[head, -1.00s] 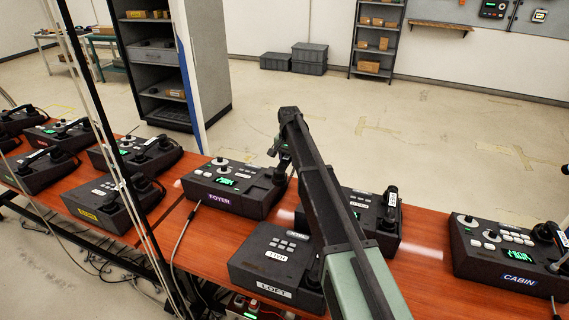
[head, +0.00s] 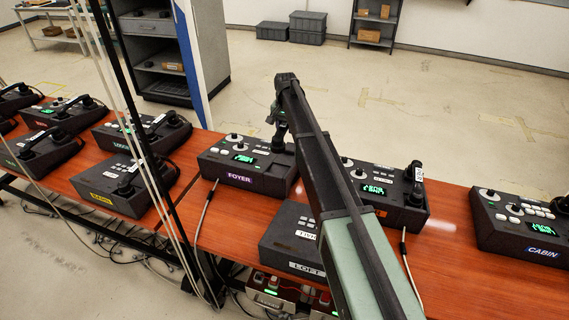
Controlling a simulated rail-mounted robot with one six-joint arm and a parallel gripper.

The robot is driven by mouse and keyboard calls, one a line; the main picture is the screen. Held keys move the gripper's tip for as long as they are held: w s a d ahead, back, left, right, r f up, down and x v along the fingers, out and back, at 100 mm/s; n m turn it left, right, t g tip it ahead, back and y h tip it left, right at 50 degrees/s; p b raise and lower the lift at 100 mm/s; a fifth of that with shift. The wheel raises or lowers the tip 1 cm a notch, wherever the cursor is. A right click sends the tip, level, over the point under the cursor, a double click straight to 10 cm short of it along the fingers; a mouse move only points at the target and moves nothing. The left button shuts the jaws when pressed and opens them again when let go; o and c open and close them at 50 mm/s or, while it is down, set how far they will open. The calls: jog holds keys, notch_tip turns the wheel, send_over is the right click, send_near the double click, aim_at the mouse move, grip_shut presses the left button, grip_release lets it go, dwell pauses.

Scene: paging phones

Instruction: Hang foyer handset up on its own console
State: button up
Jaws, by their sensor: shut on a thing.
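The foyer console (head: 215,163) is a dark box with a purple FOYER label, white knobs and a lit green display. It stands on the red-brown table behind my arm. My gripper (head: 279,131) is above the console's right end, partly hidden by my own arm. It is shut on a dark piece, the foyer handset (head: 279,143), of which only a little shows. The handset looks close above the console's right side; I cannot tell whether it touches. A grey cord (head: 206,205) hangs from the console's front.
The LOFT console (head: 285,242) is in front, partly behind my arm. The CABIN console (head: 530,222) is far right. Other consoles stand left, past a dark post and pale cables (head: 130,110).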

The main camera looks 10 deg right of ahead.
notch_tip(320, 180, down, 11)
jog(key=b, duration=0.8)
jog(key=shift+f, duration=0.1)
jog(key=shift+r, duration=0.25)
jog(key=shift+f, duration=0.15)
jog(key=o, duration=1.1)
jog(key=shift+c, duration=0.2)
notch_tip(320, 180, up, 13)
jog(key=p, duration=1.2)
jog(key=shift+f, duration=0.15)
jog(key=shift+s+f, duration=0.15)
jog(key=shift+s, duration=0.15)
jog(key=s+n, duration=0.5)
jog(key=s, duration=3.6)
jog(key=shift+n, duration=0.4)
